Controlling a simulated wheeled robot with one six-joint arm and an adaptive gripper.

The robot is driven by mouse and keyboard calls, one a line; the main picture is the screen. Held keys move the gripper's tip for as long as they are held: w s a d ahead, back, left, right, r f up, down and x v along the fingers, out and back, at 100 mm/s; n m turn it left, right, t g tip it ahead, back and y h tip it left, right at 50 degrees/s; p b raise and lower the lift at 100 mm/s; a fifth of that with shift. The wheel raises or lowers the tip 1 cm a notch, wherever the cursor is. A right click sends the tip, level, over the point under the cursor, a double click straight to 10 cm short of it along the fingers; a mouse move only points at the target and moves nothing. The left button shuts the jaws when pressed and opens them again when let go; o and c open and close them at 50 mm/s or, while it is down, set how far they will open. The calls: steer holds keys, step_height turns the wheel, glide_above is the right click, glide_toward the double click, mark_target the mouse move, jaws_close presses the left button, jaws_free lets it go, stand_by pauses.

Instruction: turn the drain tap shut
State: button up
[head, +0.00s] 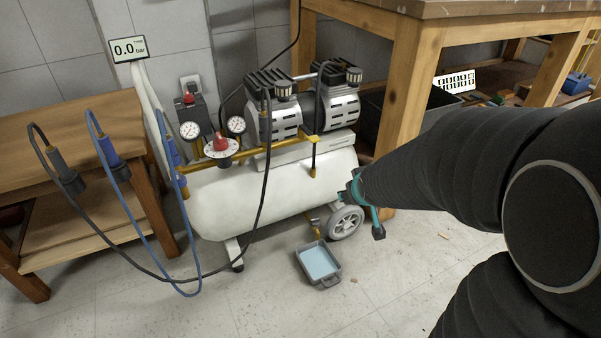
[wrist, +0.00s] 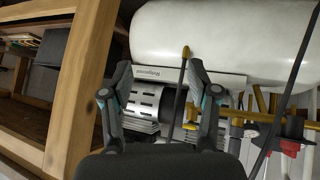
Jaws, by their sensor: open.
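The drain tap (head: 316,228) is a small brass fitting low under the white tank (head: 270,190) of the compressor, just above a grey tray. Its handle is too small to read its angle. My gripper (head: 359,213) is to the right of the tap in the head view, in front of the tank's right end and the wheel, apart from the tap. In the wrist view my gripper (wrist: 159,67) has its fingers spread and nothing held. The white tank (wrist: 225,40) and a motor lie beyond them there. I cannot find the drain tap in the wrist view.
A grey tray (head: 319,264) with pale blue liquid lies on the floor. A black hose (head: 262,190) hangs across the tank's front. The wheel (head: 346,222) and a wooden bench leg (head: 408,90) are close by. A display (head: 129,48) reads 0.0 bar. Floor in front is mostly clear.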

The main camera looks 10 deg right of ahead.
steer(key=w+f+n+t, duration=0.1)
steer(key=w+f, duration=0.5)
steer(key=f, duration=0.1)
steer(key=n+t+y+p, duration=0.1)
steer(key=t+y+p, duration=0.15)
steer(key=y, duration=0.25)
glide_toward(316, 220)
steer(key=shift+t, duration=0.35)
steer(key=b+x, duration=0.1)
steer(key=x, duration=0.9)
steer(key=shift+w+a+f+b, duration=0.1)
steer(key=shift+a+f+b, duration=0.05)
steer(key=shift+f+b, duration=0.2)
jaws_close()
